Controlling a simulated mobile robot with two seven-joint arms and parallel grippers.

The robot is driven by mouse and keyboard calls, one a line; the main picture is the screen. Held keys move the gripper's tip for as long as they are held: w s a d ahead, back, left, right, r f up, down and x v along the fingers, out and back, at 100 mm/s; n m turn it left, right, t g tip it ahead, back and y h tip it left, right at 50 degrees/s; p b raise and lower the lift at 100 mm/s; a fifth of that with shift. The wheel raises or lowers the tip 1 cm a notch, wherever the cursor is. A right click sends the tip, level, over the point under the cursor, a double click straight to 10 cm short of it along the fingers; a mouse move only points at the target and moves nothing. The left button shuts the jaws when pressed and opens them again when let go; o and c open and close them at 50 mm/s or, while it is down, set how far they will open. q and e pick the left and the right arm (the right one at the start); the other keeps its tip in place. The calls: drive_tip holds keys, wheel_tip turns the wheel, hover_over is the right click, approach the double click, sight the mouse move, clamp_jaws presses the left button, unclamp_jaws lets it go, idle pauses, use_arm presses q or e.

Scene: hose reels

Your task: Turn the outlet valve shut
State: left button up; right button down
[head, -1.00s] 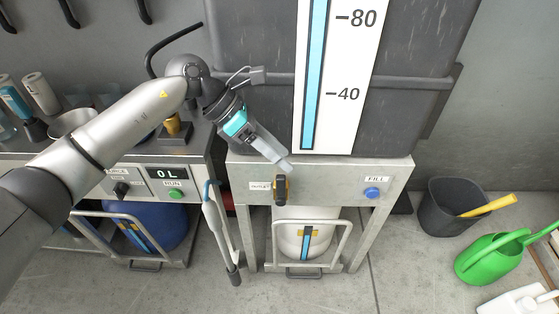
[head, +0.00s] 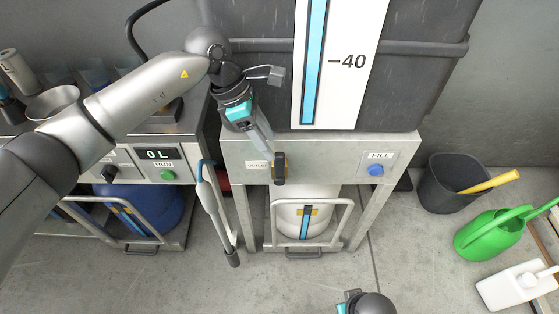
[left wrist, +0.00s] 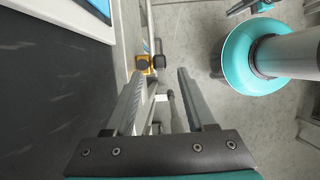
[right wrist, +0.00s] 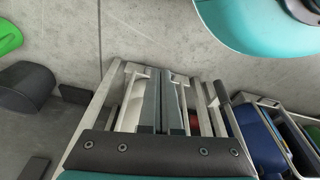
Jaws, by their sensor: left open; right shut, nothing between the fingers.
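The outlet valve (head: 280,169) is a dark handle with a brass-coloured part on the front of the grey stand, right of the "OUTLET" label (head: 258,165). In the head view its handle runs up and down. My left gripper (head: 265,147) is just above and left of the valve, pointing down toward it. In the left wrist view its fingers (left wrist: 158,76) are apart with nothing between them, and the yellow and black valve (left wrist: 144,64) shows beyond their tips. My right gripper (right wrist: 163,78) is shut and empty in the right wrist view.
A blue FILL button (head: 376,170) is on the stand's right. A white container (head: 303,212) stands below, behind a metal rail. A grey wand (head: 216,212) hangs left of the stand. A bin (head: 447,184) and green watering can (head: 490,235) are on the floor at right.

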sight(276, 154)
use_arm(q)
drive_tip(key=b+x, duration=0.1)
drive_tip(key=x, duration=0.4)
drive_tip(key=shift+f, duration=0.1)
drive_tip(key=shift+b+x, duration=0.45)
drive_tip(key=shift+x, duration=0.35)
use_arm(e)
drive_tip(key=shift+t, duration=0.3)
drive_tip(key=shift+w+a+r, duration=0.1)
drive_tip(key=shift+w+r, duration=0.3)
drive_tip(key=shift+r, duration=0.35)
drive_tip(key=shift+w+a+r, duration=0.1)
drive_tip(key=shift+w+r, duration=0.35)
drive_tip(key=shift+r, duration=0.25)
drive_tip(key=shift+w+a+r, duration=0.1)
drive_tip(key=shift+w+r, duration=0.3)
drive_tip(key=shift+r, duration=0.35)
use_arm(q)
clamp_jaws()
